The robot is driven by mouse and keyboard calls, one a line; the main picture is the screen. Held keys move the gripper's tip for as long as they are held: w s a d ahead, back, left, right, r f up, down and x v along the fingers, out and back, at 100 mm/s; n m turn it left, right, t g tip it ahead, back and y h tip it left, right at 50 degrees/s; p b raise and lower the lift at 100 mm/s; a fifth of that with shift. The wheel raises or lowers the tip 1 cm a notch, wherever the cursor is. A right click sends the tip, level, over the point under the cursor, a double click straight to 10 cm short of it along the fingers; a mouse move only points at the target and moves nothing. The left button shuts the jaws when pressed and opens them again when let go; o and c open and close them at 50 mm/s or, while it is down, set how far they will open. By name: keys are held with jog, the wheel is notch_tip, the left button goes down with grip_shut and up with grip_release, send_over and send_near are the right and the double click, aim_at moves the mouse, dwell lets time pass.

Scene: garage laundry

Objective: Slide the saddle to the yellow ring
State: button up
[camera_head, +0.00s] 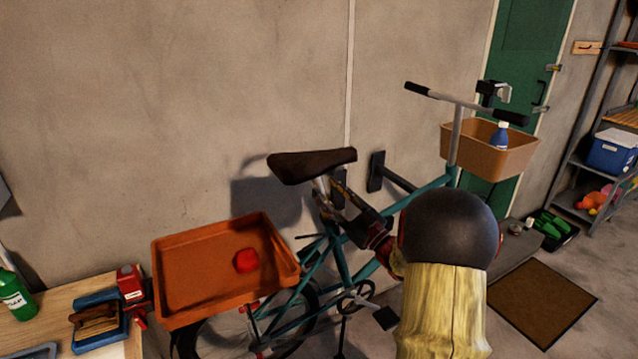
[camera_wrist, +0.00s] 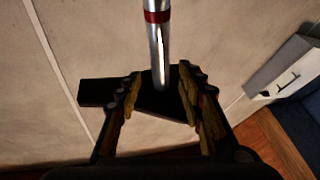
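The dark brown saddle (camera_head: 310,165) sits on top of a silver seat post on the teal bicycle (camera_head: 337,258). My gripper (camera_head: 330,190) is just below the saddle, beside the seat post, and partly hides it. In the wrist view, my gripper (camera_wrist: 158,100) has its two fingers spread apart. The silver post (camera_wrist: 157,45) with a red ring (camera_wrist: 157,16) runs down toward the gap between them. I cannot tell whether the fingers touch it. A dark flat shape (camera_wrist: 98,92) lies behind the post; I cannot tell what it is. I see no yellow ring on the post.
An orange tray (camera_head: 180,300) with a red object (camera_head: 246,260) is left of the saddle. A tan basket (camera_head: 515,160) holding a blue bottle (camera_head: 499,136) is at the handlebar (camera_head: 465,103). A dark wall bracket (camera_head: 376,172) stands close behind. A wooden bench (camera_head: 50,335) is at the lower left.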

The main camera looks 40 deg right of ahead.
jog(key=v, duration=0.6)
jog(key=shift+s, duration=0.4)
jog(key=shift+f, duration=0.15)
